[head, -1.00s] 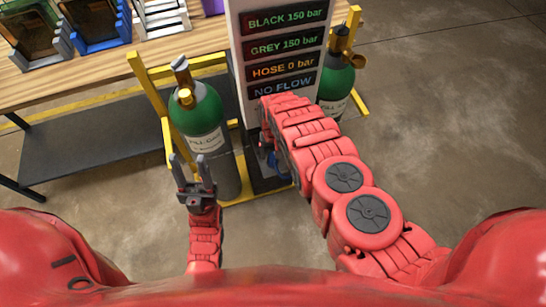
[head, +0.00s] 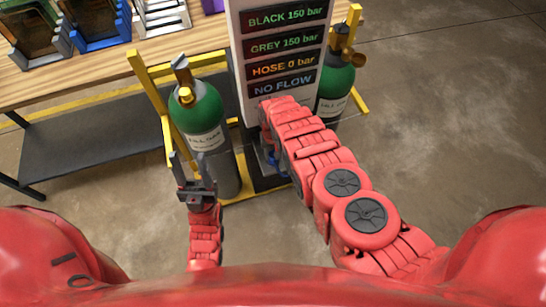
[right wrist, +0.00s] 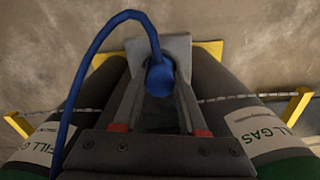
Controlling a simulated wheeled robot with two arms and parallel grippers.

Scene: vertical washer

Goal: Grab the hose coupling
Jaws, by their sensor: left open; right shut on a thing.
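The blue hose coupling (right wrist: 160,76) sits between the fingertips of my right gripper (right wrist: 157,94) in the right wrist view. The right gripper is shut on it, and a blue hose (right wrist: 101,35) arches away to the left. In the head view my right arm hides most of this gripper; a bit of blue (head: 272,159) shows beside it, below the display panel. My left gripper (head: 189,166) is open and empty, in front of the left green cylinder (head: 203,118). I cannot tell whether it touches the cylinder.
The display panel (head: 285,50) reads hose 0 bar and no flow. Another green cylinder (head: 335,83) stands right of it. Yellow rack posts (head: 146,82) flank the cylinders. A wooden table (head: 170,50) with containers is at back left. The floor at right is clear.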

